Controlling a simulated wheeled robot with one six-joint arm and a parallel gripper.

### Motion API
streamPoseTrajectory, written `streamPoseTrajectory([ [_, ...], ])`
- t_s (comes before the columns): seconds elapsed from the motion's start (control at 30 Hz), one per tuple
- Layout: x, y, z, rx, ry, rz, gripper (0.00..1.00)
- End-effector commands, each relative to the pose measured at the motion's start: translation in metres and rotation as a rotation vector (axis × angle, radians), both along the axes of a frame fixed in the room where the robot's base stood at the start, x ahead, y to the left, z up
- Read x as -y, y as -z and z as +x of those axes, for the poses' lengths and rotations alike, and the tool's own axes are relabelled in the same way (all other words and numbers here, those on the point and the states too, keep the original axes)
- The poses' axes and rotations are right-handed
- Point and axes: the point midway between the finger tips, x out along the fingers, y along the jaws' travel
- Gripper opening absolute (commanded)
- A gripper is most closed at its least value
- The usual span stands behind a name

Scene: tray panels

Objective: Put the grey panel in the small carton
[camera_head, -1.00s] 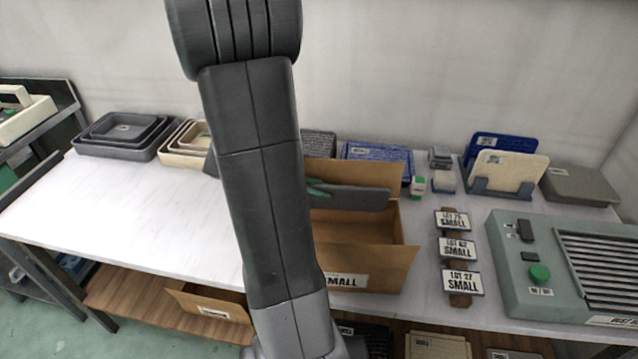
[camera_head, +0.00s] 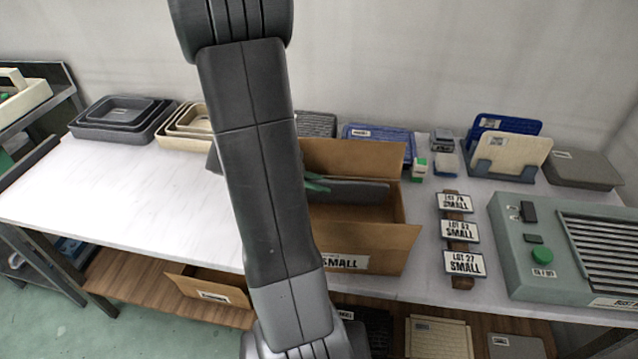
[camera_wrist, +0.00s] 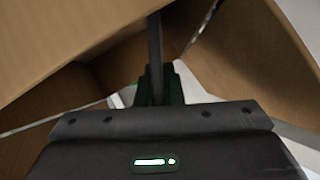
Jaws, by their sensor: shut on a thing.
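The small carton (camera_head: 372,247) stands open on the white table, with a label reading SMALL on its front. The grey panel (camera_head: 352,191) shows at the carton's opening, right of my arm, and its left part is hidden behind the arm. In the wrist view the panel (camera_wrist: 155,50) is seen edge-on between the carton walls (camera_wrist: 235,70). My gripper (camera_wrist: 157,85) is shut on the panel; its green fingertips (camera_head: 318,183) also show in the head view. How deep the panel sits in the carton is hard to tell.
Lot signs (camera_head: 460,232) stand right of the carton, with a grey-green machine (camera_head: 530,270) beyond. Blue panels (camera_head: 378,138) and small boxes (camera_head: 443,150) are behind. Nested grey trays (camera_head: 85,128) and cream trays (camera_head: 165,137) are at left. The table's left part is clear.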

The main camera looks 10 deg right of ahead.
Motion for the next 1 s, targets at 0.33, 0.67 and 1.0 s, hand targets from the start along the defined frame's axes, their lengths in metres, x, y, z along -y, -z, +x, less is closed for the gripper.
streamPoseTrajectory([
  [0.33, 0.000, 0.003, 0.000, 0.000, 0.000, 0.000, 0.00],
  [0.67, 0.000, 0.007, 0.000, 0.000, 0.000, 0.000, 0.00],
  [1.0, 0.000, 0.011, 0.000, -0.001, 0.000, 0.000, 0.00],
])
